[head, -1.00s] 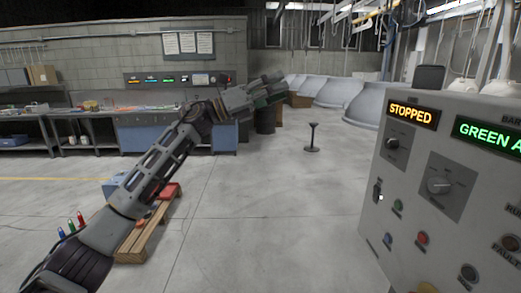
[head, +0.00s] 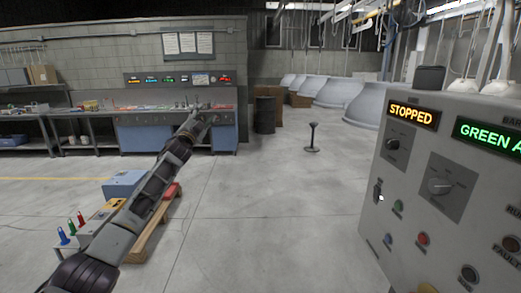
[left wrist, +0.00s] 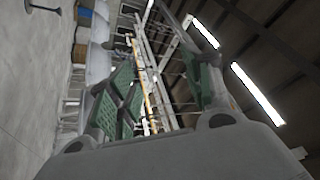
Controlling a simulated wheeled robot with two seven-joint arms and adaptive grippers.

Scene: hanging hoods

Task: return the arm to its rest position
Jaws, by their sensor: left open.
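My left arm comes in from the lower left of the head view and reaches up toward the middle left. Its far end, with the left gripper (head: 203,116), points away from me, so the fingers are foreshortened there. In the left wrist view the left gripper (left wrist: 162,88) shows its green-padded fingers spread apart, with nothing between them. It is in free air and touches nothing that I can see. My right gripper is in neither view.
A grey control panel (head: 440,185) with a lit "STOPPED" display stands close at the right. A wooden pallet (head: 145,240) with a red item (head: 171,191) lies beneath my left arm. A workbench (head: 135,137) stands behind. The middle floor (head: 270,210) is clear, apart from a small stand (head: 312,138).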

